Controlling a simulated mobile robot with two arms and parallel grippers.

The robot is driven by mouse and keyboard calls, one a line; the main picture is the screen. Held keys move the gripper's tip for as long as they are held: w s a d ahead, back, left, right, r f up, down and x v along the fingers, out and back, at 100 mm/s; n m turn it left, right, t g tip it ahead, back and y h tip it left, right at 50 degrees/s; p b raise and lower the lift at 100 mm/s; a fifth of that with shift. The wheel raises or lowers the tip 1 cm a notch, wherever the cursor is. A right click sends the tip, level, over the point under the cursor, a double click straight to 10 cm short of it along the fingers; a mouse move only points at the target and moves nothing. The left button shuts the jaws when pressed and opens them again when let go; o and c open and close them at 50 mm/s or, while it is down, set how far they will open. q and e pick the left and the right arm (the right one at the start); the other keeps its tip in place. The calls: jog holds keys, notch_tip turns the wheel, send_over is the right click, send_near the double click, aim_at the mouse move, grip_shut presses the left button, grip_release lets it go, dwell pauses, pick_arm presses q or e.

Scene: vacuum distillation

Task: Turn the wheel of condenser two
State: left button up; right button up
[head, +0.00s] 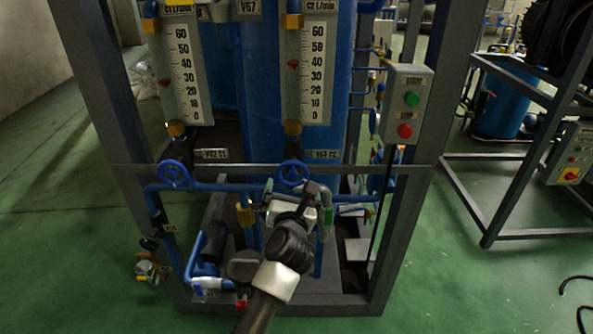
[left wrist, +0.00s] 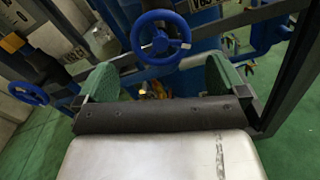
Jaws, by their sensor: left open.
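My right gripper is not in view.
Another blue wheel (head: 174,174) is to the left under the C1 scale; it also shows in the left wrist view (left wrist: 28,92). A grey frame (head: 430,160) surrounds the rig. A box with green and red buttons (head: 408,103) hangs on its right.

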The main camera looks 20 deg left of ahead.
aim_at(292, 176)
pick_arm(q)
jog(key=x, duration=0.7)
jog(key=shift+w+f, duration=0.1)
jog(key=shift+w, duration=0.2)
jog(key=shift+w+a, duration=0.25)
jog(key=shift+w, duration=0.35)
jog(key=c, duration=0.8)
jog(key=shift+o, duration=0.2)
jog(key=shift+m+p, duration=0.4)
jog(key=shift+p, duration=0.15)
jog(key=m+p, duration=0.5)
jog(key=p, duration=0.1)
jog(key=shift+r+m+p, duration=0.25)
jog(key=shift+m+p, duration=0.1)
jog(key=shift+m, duration=0.05)
jog(key=m+p, duration=0.2)
jog(key=m, duration=0.1)
jog(key=shift+p, duration=0.4)
jog(key=shift+s+f+m+p, duration=0.15)
jog(key=shift+m+p, duration=1)
jog(key=shift+m, duration=0.95)
